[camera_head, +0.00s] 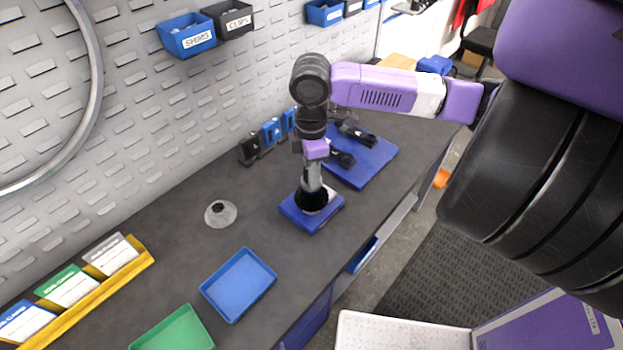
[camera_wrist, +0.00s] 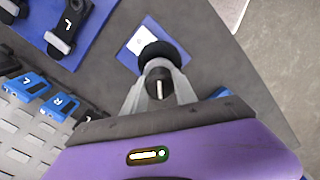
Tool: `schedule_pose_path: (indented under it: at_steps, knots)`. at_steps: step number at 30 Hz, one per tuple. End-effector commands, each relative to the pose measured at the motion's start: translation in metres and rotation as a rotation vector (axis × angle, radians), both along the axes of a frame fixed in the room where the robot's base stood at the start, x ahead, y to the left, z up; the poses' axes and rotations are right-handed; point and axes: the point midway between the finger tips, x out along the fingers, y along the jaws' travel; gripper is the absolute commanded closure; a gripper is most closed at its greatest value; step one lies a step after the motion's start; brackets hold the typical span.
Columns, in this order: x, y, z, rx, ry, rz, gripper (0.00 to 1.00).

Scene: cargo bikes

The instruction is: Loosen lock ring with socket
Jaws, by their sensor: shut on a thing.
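My gripper (camera_head: 312,184) points down over a small blue pad (camera_head: 296,211) on the bench. Its fingers are shut on a dark round piece (camera_head: 313,201), which looks like the socket. In the wrist view the fingertips (camera_wrist: 159,78) close around a grey and black round part with a pale pin, and a black rim (camera_wrist: 168,52) shows just beyond them. The blue pad (camera_wrist: 128,57) there carries a white label. Whether the socket touches the pad is hidden. A grey cone-shaped disc (camera_head: 220,213) with a dark centre sits apart, to the left; I cannot tell if it bears the lock ring.
A larger blue mat (camera_head: 375,165) with black tools lies behind the gripper. Blue and black holders (camera_head: 270,132) stand along the wall. A blue tray (camera_head: 238,285), a green tray (camera_head: 175,332) and a yellow card rack (camera_head: 100,288) lie in front. Bare bench surrounds the disc.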

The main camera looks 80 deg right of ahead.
Motion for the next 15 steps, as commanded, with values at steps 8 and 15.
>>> schedule_pose_path:
  at_steps: [8,15]
  knots:
    - [0.0001,-0.0002,-0.0038,0.0,-0.001,-0.001,1.0]
    - [0.0001,-0.0003,-0.007,-0.001,0.0,-0.001,1.0]
